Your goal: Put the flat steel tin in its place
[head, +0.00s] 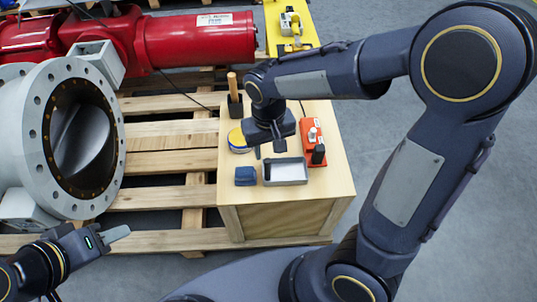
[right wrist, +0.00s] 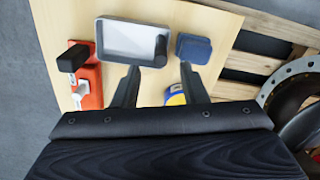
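A low round yellow-and-blue tin (head: 238,141) lies on the wooden box, left of my right gripper. It is the only tin-like thing I make out; whether it is steel I cannot tell. My right gripper (head: 269,150) points down above the box top, between the tin and an orange holder. In its wrist view the gripper (right wrist: 158,75) has its fingers apart with nothing between them. My left gripper (head: 120,233) is at lower left, away from the box; its opening is unclear.
A grey shallow tray (head: 288,172) holds a small dark piece at its left end. A blue block (head: 245,176) sits beside it. The orange holder (head: 313,150) carries upright pieces. A wooden-handled tool (head: 232,86) stands behind. The large flanged valve (head: 40,130) fills the left.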

